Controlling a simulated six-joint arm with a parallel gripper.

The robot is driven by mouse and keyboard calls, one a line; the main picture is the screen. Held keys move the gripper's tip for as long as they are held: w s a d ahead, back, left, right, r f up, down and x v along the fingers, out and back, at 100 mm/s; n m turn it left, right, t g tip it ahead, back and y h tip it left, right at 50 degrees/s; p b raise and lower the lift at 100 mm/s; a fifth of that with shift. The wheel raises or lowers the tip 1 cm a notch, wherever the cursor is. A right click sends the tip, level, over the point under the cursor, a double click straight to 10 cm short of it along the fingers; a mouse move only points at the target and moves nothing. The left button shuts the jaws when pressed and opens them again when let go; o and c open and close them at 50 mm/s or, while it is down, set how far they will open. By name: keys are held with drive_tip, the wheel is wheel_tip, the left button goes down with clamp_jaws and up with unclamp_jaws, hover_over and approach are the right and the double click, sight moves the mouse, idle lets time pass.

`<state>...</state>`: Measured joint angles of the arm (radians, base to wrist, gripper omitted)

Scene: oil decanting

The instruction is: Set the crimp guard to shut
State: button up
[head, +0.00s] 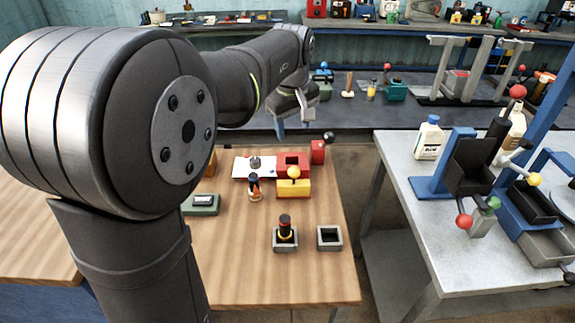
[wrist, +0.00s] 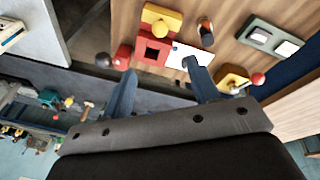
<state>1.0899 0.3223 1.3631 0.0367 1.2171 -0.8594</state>
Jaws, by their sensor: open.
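No label marks the crimp guard; it seems to belong to the red and yellow fixture on the wooden table. A yellow block with a yellow ball knob (head: 294,188) sits at the near side of a red block with a square opening (head: 292,160). The opening shows uncovered. In the wrist view the yellow block (wrist: 160,19) and the red block (wrist: 153,52) lie beyond the fingertips. My gripper (head: 305,112) is open and empty, raised behind the wooden table's far edge. Its two spread fingers (wrist: 159,70) show in the wrist view, touching nothing.
A smaller red block (head: 318,152) with a dark ball stands right of the fixture. A white plate (head: 246,168) and an orange-black bottle (head: 254,188) stand left. Nearer are a dark bottle (head: 285,226) in a grey holder and an empty holder (head: 329,238). A gap separates the right-hand bench (head: 400,185).

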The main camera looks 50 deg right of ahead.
sight(294, 169)
drive_tip(key=w+d+f+n, duration=0.1)
drive_tip(key=f, duration=0.5)
drive_tip(key=w+d+f+n, duration=0.1)
drive_tip(key=f+n, duration=0.1)
drive_tip(key=f, duration=0.4)
drive_tip(key=w+d+f+n+g, duration=0.1)
drive_tip(key=d+f+n, duration=0.1)
drive_tip(key=f, duration=0.4)
drive_tip(key=shift+w+f, duration=0.15)
